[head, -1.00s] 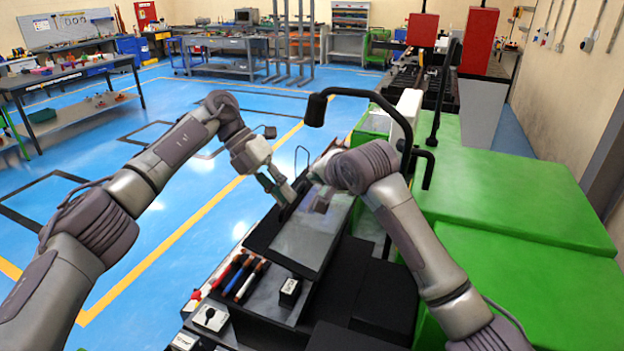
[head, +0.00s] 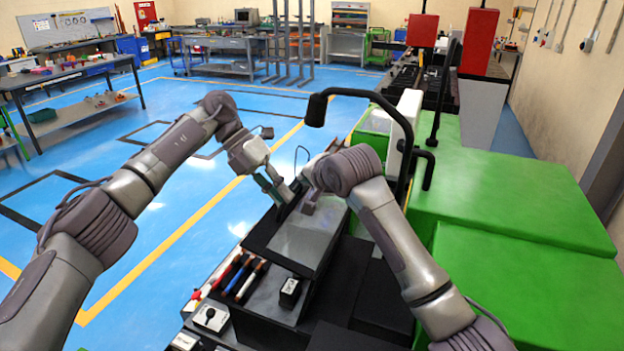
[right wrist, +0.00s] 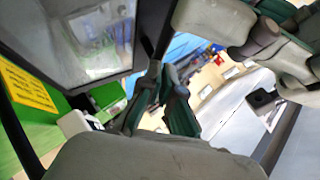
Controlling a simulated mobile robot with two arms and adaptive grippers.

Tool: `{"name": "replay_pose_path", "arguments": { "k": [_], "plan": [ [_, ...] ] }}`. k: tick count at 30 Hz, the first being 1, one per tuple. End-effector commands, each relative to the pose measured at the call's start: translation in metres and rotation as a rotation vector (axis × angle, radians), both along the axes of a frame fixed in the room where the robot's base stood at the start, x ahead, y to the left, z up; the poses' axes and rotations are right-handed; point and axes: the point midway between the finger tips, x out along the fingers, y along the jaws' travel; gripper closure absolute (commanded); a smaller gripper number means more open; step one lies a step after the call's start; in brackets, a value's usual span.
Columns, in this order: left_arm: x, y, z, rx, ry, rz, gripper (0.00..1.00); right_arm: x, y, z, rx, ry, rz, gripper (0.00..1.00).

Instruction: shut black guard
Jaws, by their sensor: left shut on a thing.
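The black guard (head: 303,243) is a dark-framed panel with a see-through pane, lying at a slant over the machine in the head view. Its pane also shows at the upper left of the right wrist view (right wrist: 95,42). My left gripper (head: 283,194) is at the guard's far left edge, shut on the guard; the exact contact is small in the picture. My right gripper's green fingers (right wrist: 161,72) converge with their tips close together and nothing visible between them, near the guard's frame. In the head view my right wrist hides them.
A curved black handle bar (head: 385,105) rises right of the guard, close to my right arm. Green covers (head: 510,215) fill the right side. Pens (head: 240,277) and a small black block (head: 290,291) sit nearer.

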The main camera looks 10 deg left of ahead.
Motion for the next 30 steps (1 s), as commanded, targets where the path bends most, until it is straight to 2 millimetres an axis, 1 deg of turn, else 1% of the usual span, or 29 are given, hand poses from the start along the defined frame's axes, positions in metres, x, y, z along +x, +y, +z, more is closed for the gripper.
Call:
{"name": "replay_pose_path", "arguments": {
  "k": [1,4,5,20,23,30],
  "plan": [
    [-0.003,-0.012,0.006,-0.019,-0.002,-0.025,0.83,-0.004,0.006,-0.005,0.003,0.01,0.011,1.0],
    [-0.003,-0.012,0.006,-0.019,-0.002,-0.024,0.66,-0.004,0.007,-0.005,0.003,0.012,0.012,1.0],
    [-0.003,-0.012,0.006,-0.019,-0.002,-0.024,0.63,-0.004,0.007,-0.005,0.003,0.012,0.012,1.0],
    [-0.002,-0.008,0.005,-0.014,-0.002,-0.017,0.63,-0.003,0.004,-0.005,0.001,0.01,0.008,1.0],
    [0.0,-0.003,0.011,-0.015,-0.002,-0.015,0.63,-0.003,0.004,-0.004,0.001,0.009,0.008,1.0],
    [0.006,0.024,0.042,-0.015,-0.002,-0.013,0.63,-0.002,0.003,-0.003,0.001,0.008,0.007,1.0]
  ]
}}
